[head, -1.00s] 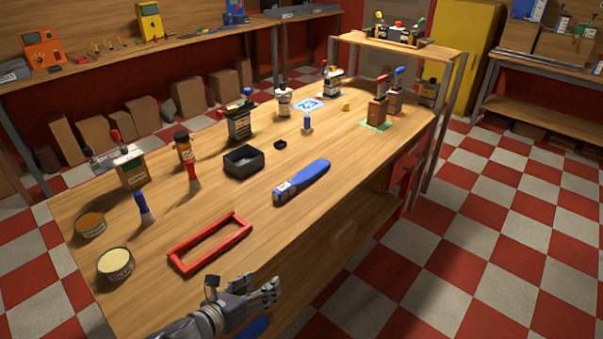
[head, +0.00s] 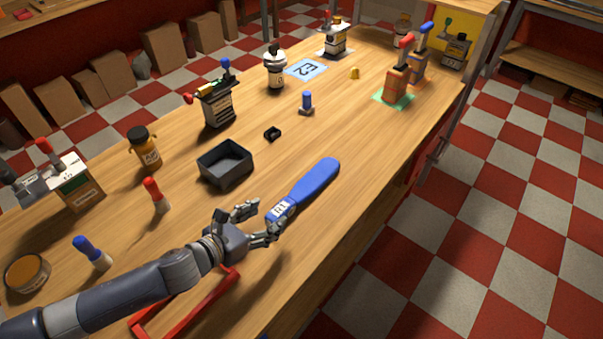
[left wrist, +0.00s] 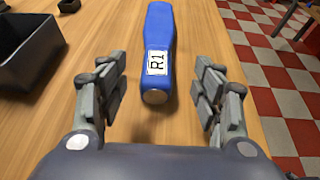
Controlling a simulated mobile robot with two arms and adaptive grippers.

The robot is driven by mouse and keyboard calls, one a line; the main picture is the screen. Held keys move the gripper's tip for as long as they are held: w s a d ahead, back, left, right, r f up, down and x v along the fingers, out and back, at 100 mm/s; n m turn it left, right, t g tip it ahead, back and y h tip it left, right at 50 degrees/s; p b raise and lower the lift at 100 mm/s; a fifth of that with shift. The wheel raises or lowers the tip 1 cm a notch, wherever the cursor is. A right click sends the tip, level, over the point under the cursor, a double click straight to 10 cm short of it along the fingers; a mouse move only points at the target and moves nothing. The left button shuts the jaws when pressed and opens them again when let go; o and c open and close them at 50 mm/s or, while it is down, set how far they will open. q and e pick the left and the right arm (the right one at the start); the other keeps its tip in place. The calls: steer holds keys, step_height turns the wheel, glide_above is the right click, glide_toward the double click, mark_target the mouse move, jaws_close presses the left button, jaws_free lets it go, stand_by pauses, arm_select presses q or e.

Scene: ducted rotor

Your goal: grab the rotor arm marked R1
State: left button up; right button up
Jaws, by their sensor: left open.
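The rotor arm marked R1 (head: 307,188) is a blue paddle with a white label near its narrow end, lying on the wooden table. My left gripper (head: 262,222) is open at its labelled end. In the left wrist view the rotor arm (left wrist: 159,45) lies ahead, its R1 label facing the camera and its round end near the gap between the fingers. The open left gripper (left wrist: 160,92) has a finger on each side, and nothing is held. My right gripper is not in view.
A dark open box (head: 225,165) stands left of the rotor arm, with a small black part (head: 272,133) beyond it. A red frame (head: 190,310) lies below my left arm. Bottles and tools stand farther off. The table's right edge is clear.

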mark_target(287, 202)
arm_select(q)
steer(key=x, duration=0.4)
steer(key=shift+d, duration=0.35)
steer(key=shift+w+d+f, duration=0.1)
steer(key=shift+w, duration=0.15)
steer(key=shift+w+d+f+p, duration=0.15)
steer(key=shift+w+d+p, duration=0.1)
steer(key=shift+w, duration=0.2)
steer(key=shift+w+d+f+p, duration=0.15)
steer(key=shift+w+d, duration=0.1)
steer(key=shift+w, duration=0.2)
steer(key=shift+x, duration=1.1)
steer(key=shift+w+d+f, duration=0.15)
steer(key=shift+w, duration=0.15)
steer(key=shift+w+d+f, duration=0.1)
steer(key=shift+d, duration=0.05)
steer(key=shift+c, duration=0.2)
steer(key=c, duration=1.3)
steer(key=shift+c, duration=0.2)
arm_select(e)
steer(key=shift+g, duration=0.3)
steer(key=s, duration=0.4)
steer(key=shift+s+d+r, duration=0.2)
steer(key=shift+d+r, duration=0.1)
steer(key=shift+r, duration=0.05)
